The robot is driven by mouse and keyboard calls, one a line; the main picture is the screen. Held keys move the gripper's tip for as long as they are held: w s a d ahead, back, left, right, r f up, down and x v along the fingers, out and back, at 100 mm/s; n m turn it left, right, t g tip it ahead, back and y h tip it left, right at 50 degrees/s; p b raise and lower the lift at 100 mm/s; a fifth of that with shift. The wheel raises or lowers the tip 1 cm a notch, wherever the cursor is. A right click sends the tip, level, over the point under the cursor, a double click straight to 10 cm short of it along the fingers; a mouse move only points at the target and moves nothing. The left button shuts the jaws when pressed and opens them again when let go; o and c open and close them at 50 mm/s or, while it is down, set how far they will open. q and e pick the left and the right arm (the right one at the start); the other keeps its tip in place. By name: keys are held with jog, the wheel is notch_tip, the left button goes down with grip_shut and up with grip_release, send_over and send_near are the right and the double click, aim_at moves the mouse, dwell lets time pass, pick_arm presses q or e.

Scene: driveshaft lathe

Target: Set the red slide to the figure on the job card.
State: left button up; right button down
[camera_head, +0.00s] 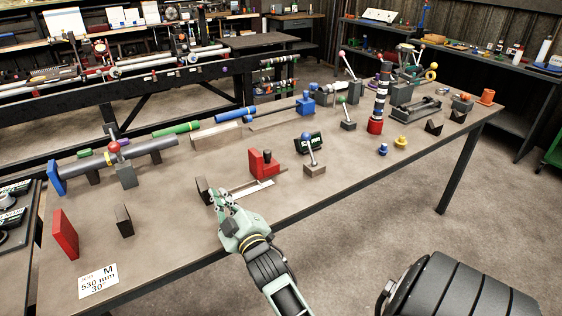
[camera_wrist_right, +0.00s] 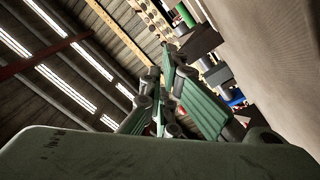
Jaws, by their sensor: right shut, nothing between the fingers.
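The red slide (camera_head: 265,164) is an L-shaped red block on a pale scale strip (camera_head: 252,190), near the table's front edge in the head view. A dark upright block (camera_head: 204,190) stands at the strip's left end. The job card (camera_head: 98,281) lies at the table's front left corner and reads "JOB M", "530 mm", "30°". My right gripper (camera_head: 221,197) is left of and nearer than the red slide, apart from it, beside the dark block. Its fingers are closed and empty. The fingers also show in the right wrist view (camera_wrist_right: 170,75). My left gripper is not in view.
A small display (camera_head: 308,143) and a blue-knobbed lever (camera_head: 311,155) stand right of the slide. A red plate (camera_head: 64,233) and a dark plate (camera_head: 124,221) stand at left. A shaft (camera_head: 140,150) lies behind them. The table front between card and gripper is clear.

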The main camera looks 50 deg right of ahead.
jog(key=s+d+r+m+t+h, duration=0.1)
jog(key=s+d+r+m+h, duration=0.4)
jog(key=m, duration=1)
jog(key=s+d+f+m+g+h, duration=0.3)
jog(key=s+d+f+m+g, duration=0.5)
jog(key=m, duration=1)
jog(key=shift+t, duration=0.3)
jog(key=x, duration=0.6)
jog(key=b+x, duration=0.1)
jog(key=x, duration=0.6)
jog(key=s+d+x, duration=0.1)
jog(key=x, duration=0.6)
jog(key=shift+a+r, duration=0.1)
jog(key=shift+r, duration=0.1)
jog(key=a, duration=0.1)
jog(key=w+a, duration=0.1)
jog(key=a, duration=0.1)
jog(key=shift+w+a, duration=0.15)
jog(key=shift+w, duration=0.1)
jog(key=shift+w+a+r, duration=0.1)
jog(key=shift+w+a, duration=0.05)
jog(key=shift+a, duration=0.2)
jog(key=shift+d, duration=0.1)
